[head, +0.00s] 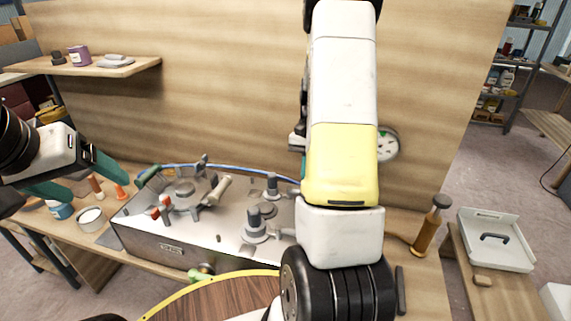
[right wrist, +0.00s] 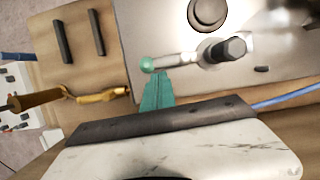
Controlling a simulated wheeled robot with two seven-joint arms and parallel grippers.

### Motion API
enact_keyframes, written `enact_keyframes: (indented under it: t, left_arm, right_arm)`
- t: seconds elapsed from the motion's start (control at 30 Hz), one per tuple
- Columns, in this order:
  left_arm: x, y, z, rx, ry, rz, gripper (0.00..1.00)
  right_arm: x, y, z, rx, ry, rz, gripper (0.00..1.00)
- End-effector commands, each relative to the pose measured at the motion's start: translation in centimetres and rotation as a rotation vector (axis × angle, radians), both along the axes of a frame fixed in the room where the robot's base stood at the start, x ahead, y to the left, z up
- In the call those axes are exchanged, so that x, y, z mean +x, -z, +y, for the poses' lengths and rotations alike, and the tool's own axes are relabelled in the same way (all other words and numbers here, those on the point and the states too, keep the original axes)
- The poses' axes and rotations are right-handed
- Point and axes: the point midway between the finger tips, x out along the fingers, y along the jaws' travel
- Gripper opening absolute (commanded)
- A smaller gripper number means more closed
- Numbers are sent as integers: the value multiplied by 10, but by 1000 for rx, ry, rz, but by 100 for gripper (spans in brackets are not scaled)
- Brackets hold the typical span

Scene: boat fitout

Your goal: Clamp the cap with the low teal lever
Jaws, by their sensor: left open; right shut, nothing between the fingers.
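In the right wrist view, a grey lever (right wrist: 178,61) with a teal ball end (right wrist: 147,65) lies low over the metal panel (right wrist: 285,55), running to a dark-topped post (right wrist: 228,49). A round dark cap-like part (right wrist: 207,12) is beyond it; I cannot tell if it is the cap. My right gripper (right wrist: 158,78) is shut and empty, its teal fingertips close to the ball; contact is unclear. In the head view my right arm hides this gripper and lever. My left gripper (head: 97,187) is open and empty left of the metal box (head: 145,238).
Other levers and posts, including a grey-based one (head: 256,228), rise from the box. An amber-handled tool (head: 428,232) stands to its right, near a white tray (head: 495,240). A white-topped tin (head: 91,218) is at the left. A wooden wall closes the back.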

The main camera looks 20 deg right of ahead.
Motion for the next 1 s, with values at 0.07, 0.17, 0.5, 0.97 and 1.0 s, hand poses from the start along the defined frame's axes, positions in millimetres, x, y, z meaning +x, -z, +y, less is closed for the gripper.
enact_keyframes:
  t: [0.07,0.17,0.5,0.97,1.0]
  left_arm:
    - [0,0,0,0,0,0,79]
    - [0,0,0,0,0,0,79]
    - [0,0,0,0,0,0,79]
    - [0,0,0,0,0,0,79]
    - [0,0,0,0,0,0,79]
  right_arm:
    - [-2,0,0,1,32,0,0]
    - [-3,0,0,-1,62,-1,0]
    - [-5,0,0,-1,95,-1,0]
    - [-2,-10,-2,-1,93,-2,0]
    - [0,-16,-3,-1,94,-3,0]
